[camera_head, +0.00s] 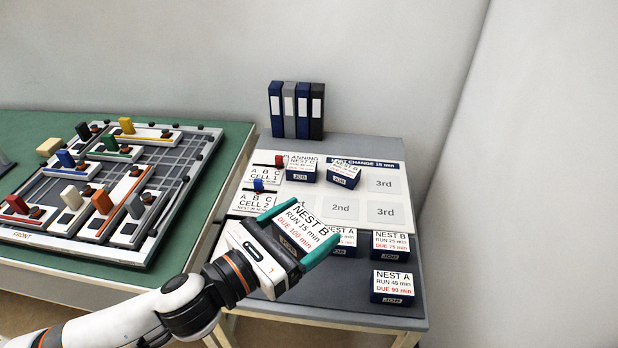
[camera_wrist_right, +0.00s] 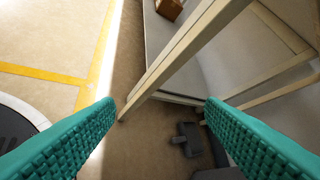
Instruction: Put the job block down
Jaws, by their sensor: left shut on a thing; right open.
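My left gripper (camera_head: 306,236) is shut on a job block (camera_head: 302,228) with a white top reading NEST B, RUN 15 min, DUE 100 min. It holds the block over the planning board (camera_head: 397,168), which has numbered squares. The arm and block hide part of the board's lower row; I cannot tell the gap beneath the block. A NEST C block (camera_head: 301,169) and a tilted block (camera_head: 344,175) are on the board's upper row. My right gripper (camera_wrist_right: 160,112) is open and empty in the right wrist view, with floor and table legs beyond it.
Job blocks stand on the grey table (camera_head: 352,304) below the board: NEST A (camera_head: 392,287), NEST B (camera_head: 390,245), and a partly hidden one (camera_head: 343,241). Several binders (camera_head: 297,110) stand at the back. A green table (camera_head: 235,140) with a fixture board (camera_head: 160,205) is at left.

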